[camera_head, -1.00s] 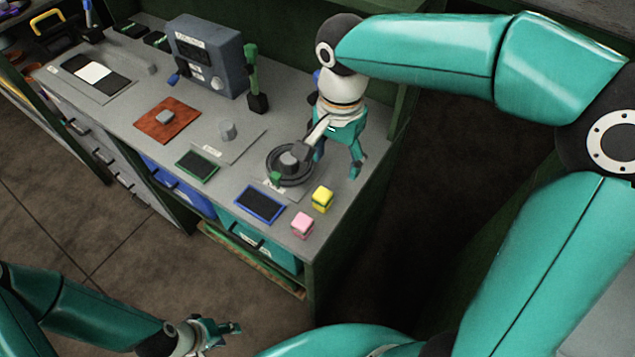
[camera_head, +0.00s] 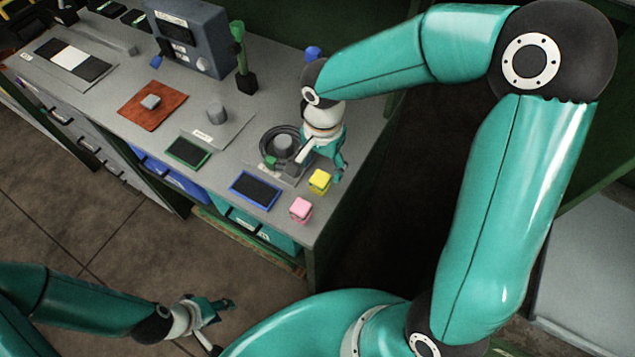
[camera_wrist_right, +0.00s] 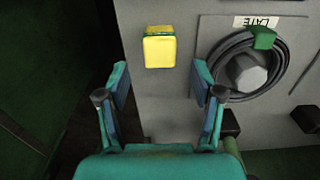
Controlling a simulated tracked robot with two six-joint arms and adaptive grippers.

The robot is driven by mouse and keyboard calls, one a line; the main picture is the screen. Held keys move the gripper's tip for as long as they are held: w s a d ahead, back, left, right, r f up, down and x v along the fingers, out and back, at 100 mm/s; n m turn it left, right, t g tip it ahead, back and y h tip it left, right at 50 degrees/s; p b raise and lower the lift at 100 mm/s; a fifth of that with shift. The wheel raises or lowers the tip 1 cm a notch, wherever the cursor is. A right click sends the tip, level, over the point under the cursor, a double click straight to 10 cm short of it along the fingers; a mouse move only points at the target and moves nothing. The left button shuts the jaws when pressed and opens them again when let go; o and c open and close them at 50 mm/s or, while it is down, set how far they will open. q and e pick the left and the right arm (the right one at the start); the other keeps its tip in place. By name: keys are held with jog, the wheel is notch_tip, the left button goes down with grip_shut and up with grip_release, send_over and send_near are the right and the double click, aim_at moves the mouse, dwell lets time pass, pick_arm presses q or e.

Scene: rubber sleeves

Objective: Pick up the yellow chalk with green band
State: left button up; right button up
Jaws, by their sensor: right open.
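The yellow chalk with a green band (camera_head: 319,181) stands near the right front corner of the bench (camera_head: 225,157). A pink block with a band (camera_head: 300,209) stands just in front of it. My right gripper (camera_head: 320,164) is over the bench just behind the chalk. In the right wrist view the open right gripper (camera_wrist_right: 162,85) has nothing between its fingers, and the yellow chalk (camera_wrist_right: 160,48) lies just beyond the fingertips, roughly in line with the gap. My left gripper (camera_head: 222,306) hangs low over the floor, away from the bench; its finger opening is too small to tell.
A coiled black ring around a grey knob (camera_head: 283,148) is close to the right gripper; it also shows in the right wrist view (camera_wrist_right: 248,70). A blue-framed black pad (camera_head: 254,190) lies left of the chalk. The bench's right edge is near.

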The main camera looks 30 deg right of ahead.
aim_at(320, 178)
jog(key=f, duration=0.4)
jog(key=shift+s+a+p, duration=0.3)
jog(key=shift+a+p, duration=0.05)
jog(key=shift+a, duration=0.05)
jog(key=shift+f, duration=0.65)
grip_shut()
jog(key=shift+r, duration=0.15)
notch_tip(320, 178, up, 20)
